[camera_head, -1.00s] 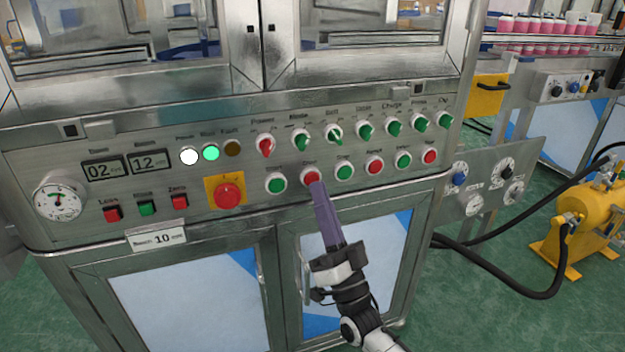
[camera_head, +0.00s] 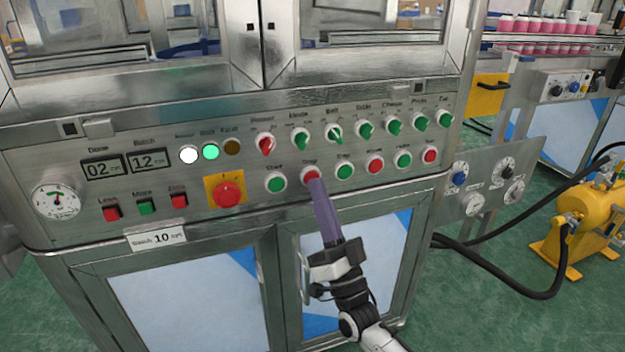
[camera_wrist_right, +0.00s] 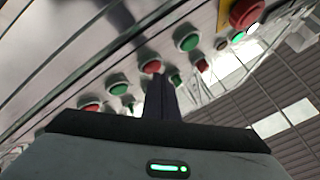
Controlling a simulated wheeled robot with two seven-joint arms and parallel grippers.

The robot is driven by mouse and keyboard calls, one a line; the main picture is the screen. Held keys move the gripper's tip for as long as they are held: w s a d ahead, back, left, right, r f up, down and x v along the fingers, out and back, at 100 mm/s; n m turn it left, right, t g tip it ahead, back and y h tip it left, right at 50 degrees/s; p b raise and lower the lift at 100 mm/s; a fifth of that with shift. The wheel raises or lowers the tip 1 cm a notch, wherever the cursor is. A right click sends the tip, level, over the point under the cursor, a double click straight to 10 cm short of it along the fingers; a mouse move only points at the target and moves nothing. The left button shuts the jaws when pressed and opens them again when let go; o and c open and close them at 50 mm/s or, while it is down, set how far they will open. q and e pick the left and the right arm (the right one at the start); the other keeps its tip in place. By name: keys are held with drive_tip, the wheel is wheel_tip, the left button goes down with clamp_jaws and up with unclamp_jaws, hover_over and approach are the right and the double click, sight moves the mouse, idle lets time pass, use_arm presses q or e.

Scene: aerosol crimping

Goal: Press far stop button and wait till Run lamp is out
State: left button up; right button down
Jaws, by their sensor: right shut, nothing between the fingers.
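The red stop button (camera_head: 311,174) sits in the lower row of the steel panel, right of the green start button (camera_head: 275,183). My right gripper (camera_head: 315,184) is shut and empty, its dark fingers pointing up at this button and covering its lower edge. In the right wrist view, the fingertips (camera_wrist_right: 158,80) end right at a red button (camera_wrist_right: 150,66); I cannot tell whether they touch or press it. The Run lamp (camera_head: 211,152), the middle of three, is lit green. My left gripper is not in view.
A red emergency button on a yellow plate (camera_head: 227,194) is left of the start button. Green and red buttons, such as the red one (camera_head: 375,165), continue to the right. Green and red selector knobs (camera_head: 334,134) line the row above. Cabinet doors with handles lie below.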

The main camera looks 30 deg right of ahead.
drive_tip(key=shift+w, duration=0.4)
idle(0.5)
idle(0.3)
drive_tip(key=shift+s+a+p, duration=0.15)
drive_tip(key=shift+s+p, duration=0.15)
drive_tip(key=shift+s, duration=0.5)
drive_tip(key=s+p, duration=0.1)
drive_tip(key=s, duration=0.1)
drive_tip(key=s+a+p, duration=0.1)
drive_tip(key=s, duration=0.2)
